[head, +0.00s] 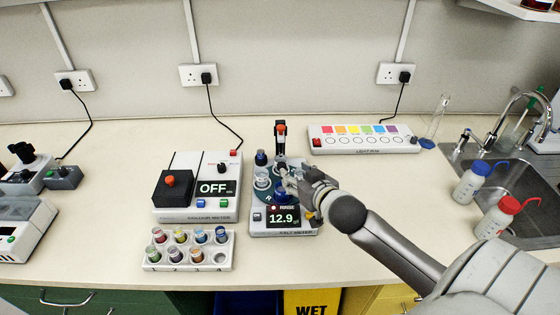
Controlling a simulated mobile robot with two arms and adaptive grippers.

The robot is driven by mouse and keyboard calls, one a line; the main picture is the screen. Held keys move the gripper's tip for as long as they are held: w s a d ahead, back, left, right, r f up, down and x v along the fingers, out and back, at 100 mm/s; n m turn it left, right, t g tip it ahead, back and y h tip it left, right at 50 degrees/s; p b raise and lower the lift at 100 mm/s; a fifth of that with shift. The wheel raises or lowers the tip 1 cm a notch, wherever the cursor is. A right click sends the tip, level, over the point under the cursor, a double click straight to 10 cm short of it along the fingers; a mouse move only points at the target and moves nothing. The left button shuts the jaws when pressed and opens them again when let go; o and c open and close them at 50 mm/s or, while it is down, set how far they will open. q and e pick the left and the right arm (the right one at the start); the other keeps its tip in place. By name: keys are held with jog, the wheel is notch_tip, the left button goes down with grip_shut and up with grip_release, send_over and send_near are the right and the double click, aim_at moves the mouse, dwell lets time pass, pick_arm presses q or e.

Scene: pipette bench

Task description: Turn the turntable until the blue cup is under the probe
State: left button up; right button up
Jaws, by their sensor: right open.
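The round dark turntable (266,195) sits on the salt meter (298,229), whose display reads 12.9. A blue cup (282,188) shows at the turntable's front, close to my gripper. Pale cups (261,179) stand at its left, and a small dark blue-topped item (261,157) shows at the back left. The upright black probe holder (280,143) with a red part rises at the back; its tip is hard to make out. My right gripper (291,183) is open at the turntable's right side; whether it touches anything is unclear. My left gripper is out of view.
The colour meter (197,216), reading OFF, stands close on the left. A white rack (190,264) of several coloured vials is in front of it. A light box (364,148) is at the back right. Bottles (472,184) and a sink (510,200) are far right.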

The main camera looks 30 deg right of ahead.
aim_at(283, 166)
jog(key=p+x, duration=0.1)
jog(key=x, duration=0.5)
jog(key=shift+w, duration=0.2)
jog(key=shift+p+x, duration=0.3)
jog(key=shift+x, duration=0.9)
jog(key=shift+w+f, duration=0.25)
jog(key=shift+w, duration=0.05)
jog(key=c, duration=0.9)
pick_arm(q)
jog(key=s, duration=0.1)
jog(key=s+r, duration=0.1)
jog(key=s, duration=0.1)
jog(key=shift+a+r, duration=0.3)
pick_arm(e)
grip_shut()
